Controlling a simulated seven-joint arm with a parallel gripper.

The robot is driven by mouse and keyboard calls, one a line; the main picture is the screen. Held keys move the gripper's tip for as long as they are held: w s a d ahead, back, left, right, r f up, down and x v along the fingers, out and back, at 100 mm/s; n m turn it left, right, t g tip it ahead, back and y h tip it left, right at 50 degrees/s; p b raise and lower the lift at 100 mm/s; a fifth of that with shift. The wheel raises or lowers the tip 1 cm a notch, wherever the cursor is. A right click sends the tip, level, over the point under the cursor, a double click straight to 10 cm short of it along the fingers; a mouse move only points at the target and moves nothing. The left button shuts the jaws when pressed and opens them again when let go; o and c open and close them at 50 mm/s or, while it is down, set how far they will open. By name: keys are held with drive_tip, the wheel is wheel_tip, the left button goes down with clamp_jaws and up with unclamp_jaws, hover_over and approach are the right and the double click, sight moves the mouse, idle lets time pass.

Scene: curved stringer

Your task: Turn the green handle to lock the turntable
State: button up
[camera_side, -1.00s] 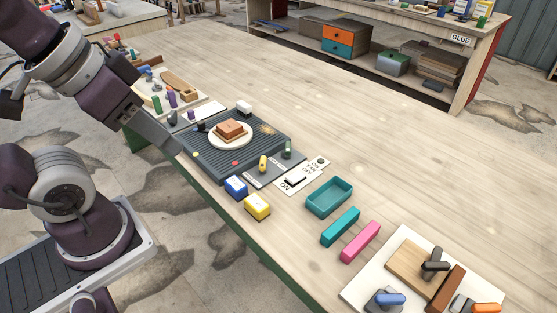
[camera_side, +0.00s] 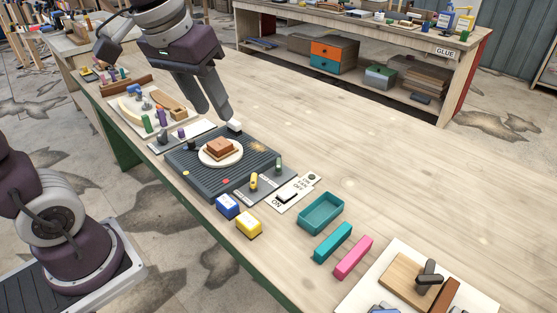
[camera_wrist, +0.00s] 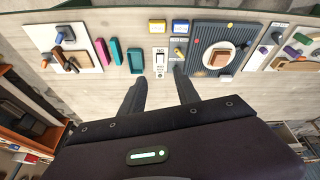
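The small green handle (camera_side: 278,164) stands upright on a grey strip at the right edge of the dark ribbed base. A round cream turntable (camera_side: 207,161) sits on that base with a brown block (camera_side: 221,147) on it. The turntable also shows in the wrist view, at upper right. My gripper (camera_side: 217,114) is above the far side of the base, behind and left of the green handle in the side view. In the wrist view its two fingers (camera_wrist: 161,81) are spread apart with nothing between them. No contact with the handle shows.
A yellow handle (camera_side: 254,182) stands near the green one on the grey strip. Beside them is a white ON/OFF switch panel (camera_side: 291,193). Blue (camera_side: 228,206) and yellow (camera_side: 249,224) blocks lie in front. A teal tray (camera_side: 321,213) is to the right. The far tabletop is clear.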

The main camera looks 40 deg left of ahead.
drive_tip(key=w+a+f+n+g, duration=0.25)
drive_tip(key=w+f, duration=0.25)
drive_tip(key=w, duration=0.8)
drive_tip(key=n+g, duration=0.1)
drive_tip(key=n, duration=0.3)
approach(278, 162)
drive_tip(key=shift+d+f+m, duration=0.1)
drive_tip(key=shift+d+m, duration=0.05)
drive_tip(key=shift+m, duration=0.1)
drive_tip(key=shift+g, duration=0.25)
drive_tip(key=f, duration=0.8)
drive_tip(key=shift+w+f, duration=0.2)
drive_tip(key=shift+f, duration=0.05)
clamp_jaws()
